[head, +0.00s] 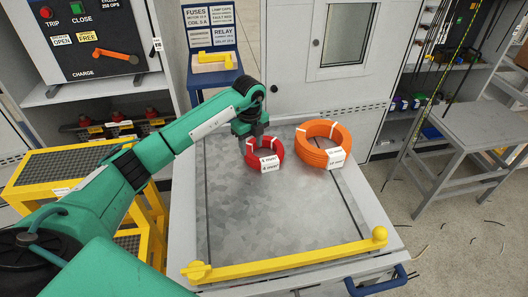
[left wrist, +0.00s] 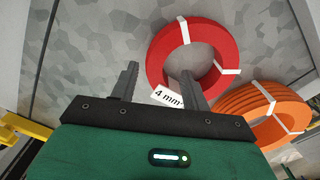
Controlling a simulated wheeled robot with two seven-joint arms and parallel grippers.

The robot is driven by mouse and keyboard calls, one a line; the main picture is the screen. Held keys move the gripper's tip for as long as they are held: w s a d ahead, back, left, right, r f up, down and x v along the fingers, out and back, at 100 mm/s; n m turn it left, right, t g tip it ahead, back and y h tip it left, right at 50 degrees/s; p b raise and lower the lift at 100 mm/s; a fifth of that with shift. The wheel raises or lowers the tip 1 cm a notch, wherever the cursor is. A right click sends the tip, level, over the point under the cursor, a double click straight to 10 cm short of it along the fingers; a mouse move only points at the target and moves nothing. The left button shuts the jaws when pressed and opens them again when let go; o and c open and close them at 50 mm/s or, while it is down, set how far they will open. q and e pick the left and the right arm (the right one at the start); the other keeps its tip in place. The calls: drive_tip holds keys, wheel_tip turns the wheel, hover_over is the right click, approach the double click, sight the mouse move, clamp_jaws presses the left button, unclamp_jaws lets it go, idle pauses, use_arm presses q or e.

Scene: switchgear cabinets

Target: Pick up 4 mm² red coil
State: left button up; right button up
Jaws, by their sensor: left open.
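The red coil (head: 277,147) lies flat on the grey table top, with white ties and a white label. In the left wrist view the red coil (left wrist: 157,58) shows a label reading "4 mm²". My left gripper (head: 255,134) is at the coil's far left side in the head view, pointing down. In the left wrist view my left gripper (left wrist: 160,69) has its fingers apart with nothing clamped. The coil's left rim shows between the fingers, and the right finger overlaps the label and the coil's lower part. Finger height over the table is unclear. My right gripper is out of view.
A larger orange coil (head: 312,155) lies close to the right of the red one. A yellow bar (head: 285,262) with a knob runs along the table's front edge. Cabinets stand behind.

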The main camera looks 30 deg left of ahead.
sight(252, 155)
use_arm(q)
drive_tip(key=shift+s+f, duration=0.15)
drive_tip(key=shift+f, duration=0.3)
wheel_tip(252, 155, down, 4)
drive_tip(key=shift+s+d+r+p, duration=0.1)
drive_tip(key=shift+s+r+p, duration=0.1)
drive_tip(key=shift+p, duration=0.35)
drive_tip(key=shift+f, duration=0.2)
clamp_jaws()
drive_tip(key=shift+w, duration=0.1)
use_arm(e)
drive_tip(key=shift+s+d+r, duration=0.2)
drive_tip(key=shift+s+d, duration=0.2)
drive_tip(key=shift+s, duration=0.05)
